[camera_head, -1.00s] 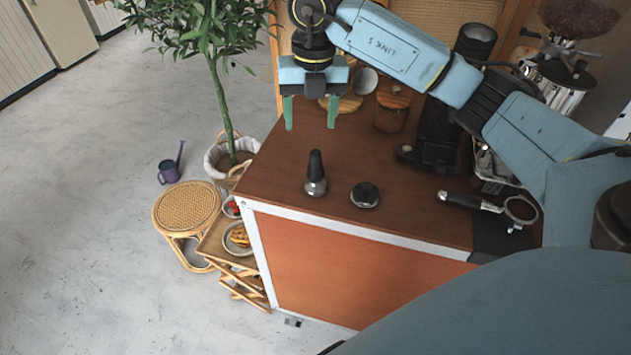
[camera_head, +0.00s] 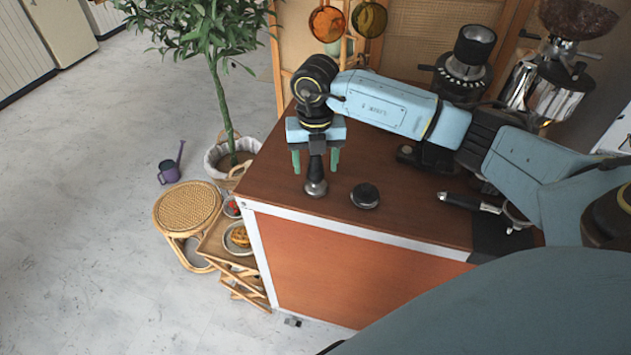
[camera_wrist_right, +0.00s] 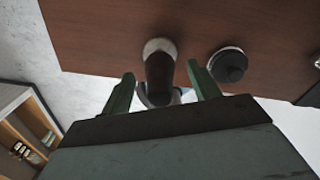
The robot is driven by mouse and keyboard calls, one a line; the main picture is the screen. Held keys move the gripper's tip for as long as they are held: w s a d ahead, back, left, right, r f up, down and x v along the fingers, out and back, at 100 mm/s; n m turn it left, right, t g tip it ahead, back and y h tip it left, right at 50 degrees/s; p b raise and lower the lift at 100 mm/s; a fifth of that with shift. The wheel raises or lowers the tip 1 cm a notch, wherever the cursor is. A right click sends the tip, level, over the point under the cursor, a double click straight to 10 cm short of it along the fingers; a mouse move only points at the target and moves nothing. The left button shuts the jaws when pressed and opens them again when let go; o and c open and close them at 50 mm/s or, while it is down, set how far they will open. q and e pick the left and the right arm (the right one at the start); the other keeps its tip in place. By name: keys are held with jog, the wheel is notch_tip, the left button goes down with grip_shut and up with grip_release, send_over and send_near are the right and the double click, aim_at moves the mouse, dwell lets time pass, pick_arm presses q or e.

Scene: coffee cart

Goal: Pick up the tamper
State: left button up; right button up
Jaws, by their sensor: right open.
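The tamper (camera_head: 316,187) stands upright on the brown cart top near its front left corner, with a dark handle and a shiny metal base. My right gripper (camera_head: 315,168) is open, its two green fingers on either side of the tamper's handle in the head view. In the right wrist view the dark tamper handle (camera_wrist_right: 160,78) shows between and beyond the fingertips of the gripper (camera_wrist_right: 158,80). I cannot tell that either finger touches it. The top of the handle is hidden by the gripper in the head view. My left gripper is not in view.
A round dark-topped puck-like tool (camera_head: 365,196) sits just right of the tamper. A portafilter (camera_head: 470,202) lies further right, partly under my arm. A grinder (camera_head: 560,75) stands at the back right. The cart's front edge (camera_head: 360,229) is close by.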

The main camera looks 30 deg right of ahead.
jog(key=shift+f, duration=0.4)
jog(key=shift+c, duration=0.4)
jog(key=shift+r, duration=0.1)
jog(key=c, duration=1.1)
